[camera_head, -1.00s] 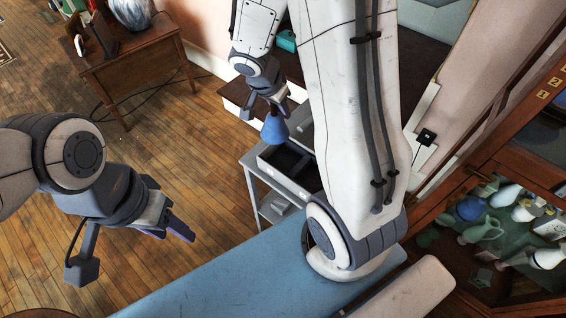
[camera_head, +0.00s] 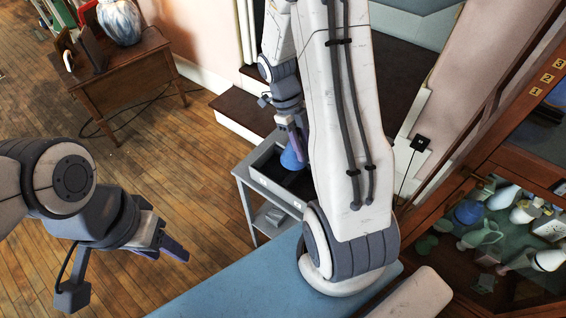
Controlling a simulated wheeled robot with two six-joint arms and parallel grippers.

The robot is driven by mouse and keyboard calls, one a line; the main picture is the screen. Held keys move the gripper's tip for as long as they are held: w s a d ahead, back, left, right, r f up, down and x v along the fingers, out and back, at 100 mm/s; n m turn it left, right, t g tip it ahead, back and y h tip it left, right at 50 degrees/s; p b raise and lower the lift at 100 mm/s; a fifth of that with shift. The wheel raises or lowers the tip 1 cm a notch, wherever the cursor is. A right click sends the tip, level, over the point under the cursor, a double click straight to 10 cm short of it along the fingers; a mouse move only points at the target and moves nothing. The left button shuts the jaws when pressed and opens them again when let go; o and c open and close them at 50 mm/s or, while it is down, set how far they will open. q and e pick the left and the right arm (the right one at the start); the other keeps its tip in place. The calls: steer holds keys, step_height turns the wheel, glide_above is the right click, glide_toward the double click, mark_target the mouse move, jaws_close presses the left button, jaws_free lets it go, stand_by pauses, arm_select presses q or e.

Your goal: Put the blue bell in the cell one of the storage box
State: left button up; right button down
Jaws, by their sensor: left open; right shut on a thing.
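The blue bell (camera_head: 291,160) hangs from my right gripper (camera_head: 297,142), which is shut on it. My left gripper (camera_head: 174,247) is open and empty, over the wooden floor at the lower left, well away from the box.
The grey cart (camera_head: 242,170) has a lower shelf. A wooden side table (camera_head: 120,70) with a patterned vase (camera_head: 120,22) stands at the upper left. A glass-front cabinet (camera_head: 500,165) with vases and jugs is at the right. Wooden floor lies clear between table and cart.

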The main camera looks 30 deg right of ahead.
mark_target(285, 157)
steer(key=w+a+f, duration=0.1)
steer(key=a, duration=0.1)
steer(key=w+a+f, duration=0.2)
step_height(285, 157, down, 4)
steer(key=shift+r+p, duration=0.1)
steer(key=shift+p, duration=0.25)
steer(key=shift+f, duration=0.2)
steer(key=c, duration=0.7)
jaws_free()
steer(key=shift+c, duration=0.2)
